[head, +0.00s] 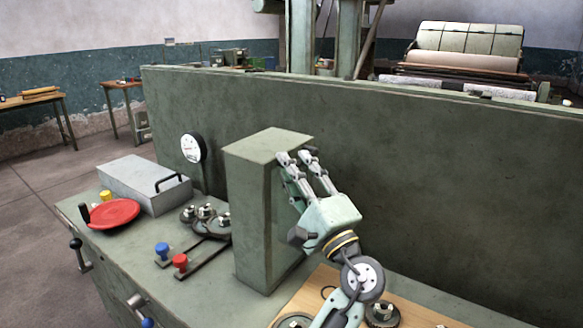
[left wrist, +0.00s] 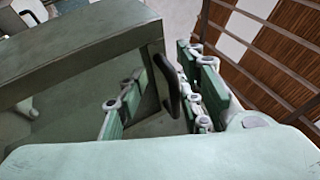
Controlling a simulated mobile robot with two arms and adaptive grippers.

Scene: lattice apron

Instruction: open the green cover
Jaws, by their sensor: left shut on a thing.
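The green cover (head: 249,215) is a tall, upright green box on the bench against the large green panel. In the left wrist view its top and edge (left wrist: 75,50) fill the left side. A dark handle (left wrist: 172,88) stands out from it, between my fingers. My left gripper (head: 296,158) is at the upper right side of the cover and is shut on this handle. The fingers also show in the left wrist view (left wrist: 163,90). In the head view the handle is hidden behind the fingers. My right gripper is in neither view.
On the green bench, left of the cover, are a grey metal box (head: 140,183) with a black handle, a red disc (head: 114,213), a gauge (head: 193,148), gears (head: 207,218), and blue (head: 161,250) and red (head: 180,262) knobs. A wooden board (head: 300,300) lies below my arm.

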